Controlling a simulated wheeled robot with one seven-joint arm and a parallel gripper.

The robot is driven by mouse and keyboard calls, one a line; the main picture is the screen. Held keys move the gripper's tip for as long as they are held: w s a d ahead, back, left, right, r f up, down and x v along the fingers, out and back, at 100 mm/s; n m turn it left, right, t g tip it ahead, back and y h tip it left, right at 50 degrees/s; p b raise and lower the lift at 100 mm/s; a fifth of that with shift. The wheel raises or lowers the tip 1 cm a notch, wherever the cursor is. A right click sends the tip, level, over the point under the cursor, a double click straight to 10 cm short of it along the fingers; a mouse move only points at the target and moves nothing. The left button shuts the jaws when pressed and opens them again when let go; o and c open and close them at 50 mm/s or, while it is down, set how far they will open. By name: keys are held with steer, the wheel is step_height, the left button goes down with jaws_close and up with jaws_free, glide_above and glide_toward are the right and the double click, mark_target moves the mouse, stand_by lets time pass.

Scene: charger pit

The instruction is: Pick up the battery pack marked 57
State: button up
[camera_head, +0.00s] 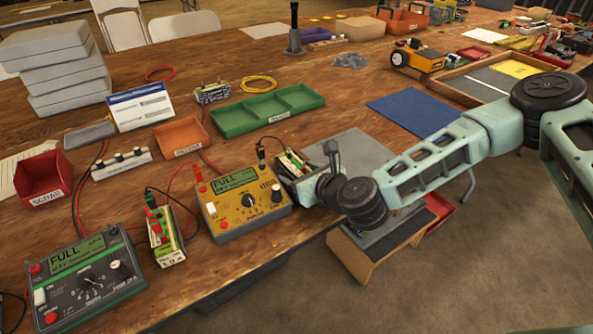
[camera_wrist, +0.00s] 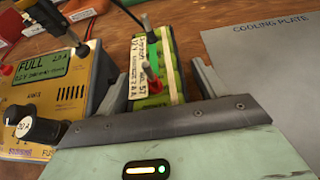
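A green battery pack (camera_wrist: 176,68) with a white handwritten label, seemingly ending in 57, stands beside the yellow charger in the wrist view. It also shows in the head view (camera_head: 291,163), partly hidden by my gripper. My gripper (camera_wrist: 158,82) has one finger on each side of the pack. A gap shows on the right side, so it looks open and not closed on the pack. My gripper also shows in the head view (camera_head: 306,172). The yellow charger (camera_head: 243,204) reads FULL.
Another wired pack (camera_head: 167,240) stands beside the black and green charger (camera_head: 85,277), which also reads FULL. The grey cooling plate (camera_head: 352,149) lies bare to the right. A green tray (camera_head: 267,112), an orange tray (camera_head: 181,137) and a red scrap bin (camera_head: 43,180) stand behind.

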steer(key=c, duration=1)
steer(key=shift+r, duration=0.1)
jaws_close()
steer(key=shift+r, duration=0.1)
